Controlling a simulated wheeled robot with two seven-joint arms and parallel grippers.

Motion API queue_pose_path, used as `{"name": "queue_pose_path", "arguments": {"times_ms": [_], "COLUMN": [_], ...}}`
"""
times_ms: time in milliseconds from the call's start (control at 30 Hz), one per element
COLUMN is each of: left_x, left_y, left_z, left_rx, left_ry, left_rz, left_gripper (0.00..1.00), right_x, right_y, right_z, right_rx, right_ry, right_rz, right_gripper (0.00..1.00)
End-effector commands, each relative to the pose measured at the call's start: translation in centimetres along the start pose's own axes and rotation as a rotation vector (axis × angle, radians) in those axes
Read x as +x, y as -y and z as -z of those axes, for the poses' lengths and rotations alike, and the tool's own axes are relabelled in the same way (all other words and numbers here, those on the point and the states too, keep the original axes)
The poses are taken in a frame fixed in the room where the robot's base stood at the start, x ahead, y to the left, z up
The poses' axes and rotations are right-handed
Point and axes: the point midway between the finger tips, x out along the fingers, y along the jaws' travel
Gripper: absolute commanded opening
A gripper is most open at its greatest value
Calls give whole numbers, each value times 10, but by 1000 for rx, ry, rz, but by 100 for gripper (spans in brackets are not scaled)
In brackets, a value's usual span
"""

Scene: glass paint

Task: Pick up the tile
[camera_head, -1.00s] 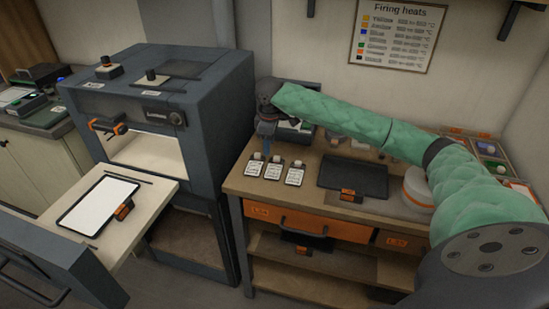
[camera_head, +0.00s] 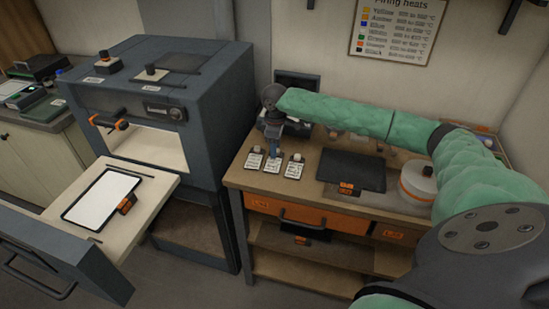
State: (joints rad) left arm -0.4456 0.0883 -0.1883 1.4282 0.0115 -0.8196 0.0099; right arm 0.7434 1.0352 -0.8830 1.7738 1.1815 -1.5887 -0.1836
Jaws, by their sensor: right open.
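Three small white cards with printed text lie in a row on the wooden workbench: a left card (camera_head: 253,161), a middle card (camera_head: 272,165) and a right card (camera_head: 293,171). A small pale piece sits at the top of the left and right cards; which piece is the tile is too small to tell. My right gripper (camera_head: 274,156) points down over the top of the middle card, with its fingers open. It hides whatever is at the top of that card, and I cannot tell whether it touches. My left gripper is out of view.
A dark tray (camera_head: 351,170) and a round white container (camera_head: 417,184) stand right of the cards on the workbench (camera_head: 236,176). A grey kiln (camera_head: 165,85) stands open at left, with a white panel (camera_head: 102,199) on the shelf before it.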

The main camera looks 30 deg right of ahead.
Motion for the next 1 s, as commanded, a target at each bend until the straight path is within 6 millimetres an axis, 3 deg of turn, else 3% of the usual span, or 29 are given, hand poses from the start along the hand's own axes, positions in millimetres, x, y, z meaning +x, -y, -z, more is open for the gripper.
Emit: {"name": "queue_pose_path", "arguments": {"times_ms": [367, 600, 1000], "left_x": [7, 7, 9], "left_y": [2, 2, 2], "left_z": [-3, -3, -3], "left_rx": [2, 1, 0], "left_ry": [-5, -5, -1], "left_rz": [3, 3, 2], "left_gripper": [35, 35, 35], "right_x": [9, 8, 4], "right_y": [0, 0, 0], "right_z": [0, 0, 0], "right_rx": [-1, -1, 0], "right_ry": [0, 0, -1], "right_rz": [-1, -1, -2], "right_gripper": [45, 0, 0]}}
